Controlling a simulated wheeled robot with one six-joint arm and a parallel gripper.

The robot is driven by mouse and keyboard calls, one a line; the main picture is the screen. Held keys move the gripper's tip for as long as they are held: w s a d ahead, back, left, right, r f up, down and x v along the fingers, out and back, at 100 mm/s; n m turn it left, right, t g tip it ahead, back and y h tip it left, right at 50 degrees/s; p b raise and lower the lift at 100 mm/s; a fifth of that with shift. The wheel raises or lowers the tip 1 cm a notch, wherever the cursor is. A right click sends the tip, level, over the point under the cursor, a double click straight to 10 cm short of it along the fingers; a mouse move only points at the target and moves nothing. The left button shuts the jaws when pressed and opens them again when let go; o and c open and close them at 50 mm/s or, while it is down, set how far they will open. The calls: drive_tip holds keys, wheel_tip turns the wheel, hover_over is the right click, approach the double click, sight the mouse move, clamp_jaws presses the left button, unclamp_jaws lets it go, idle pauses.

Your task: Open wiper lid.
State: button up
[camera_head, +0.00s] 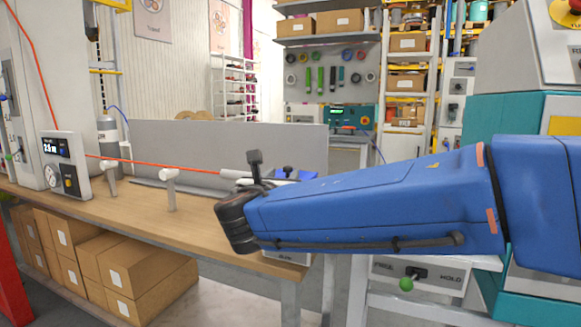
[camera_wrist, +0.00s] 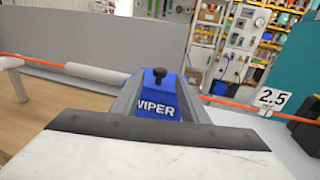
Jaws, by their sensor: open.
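The wiper (camera_wrist: 157,104) is a blue block with white lettering and a black knob (camera_wrist: 160,74) on top. It stands straight ahead in the wrist view. In the head view a bit of its blue body (camera_head: 297,174) shows behind my arm. My gripper (camera_wrist: 163,88) appears as two grey fingers, open, one at each side of the wiper. The left finger cuts off part of the first letter. The knob stands free above the fingers. I cannot tell whether the fingers touch the wiper. In the head view my arm hides the fingers.
An orange cable (camera_head: 140,162) runs along the wooden bench (camera_head: 140,208) past white posts (camera_head: 170,188) and reaches the wiper. A grey panel (camera_head: 240,142) stands behind. Boxes (camera_head: 145,285) lie under the bench.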

drive_tip(key=w, duration=0.3)
drive_tip(key=w+d, duration=0.1)
drive_tip(key=w, duration=0.6)
drive_tip(key=shift+w+d, duration=0.15)
drive_tip(key=shift+d, duration=0.1)
clamp_jaws()
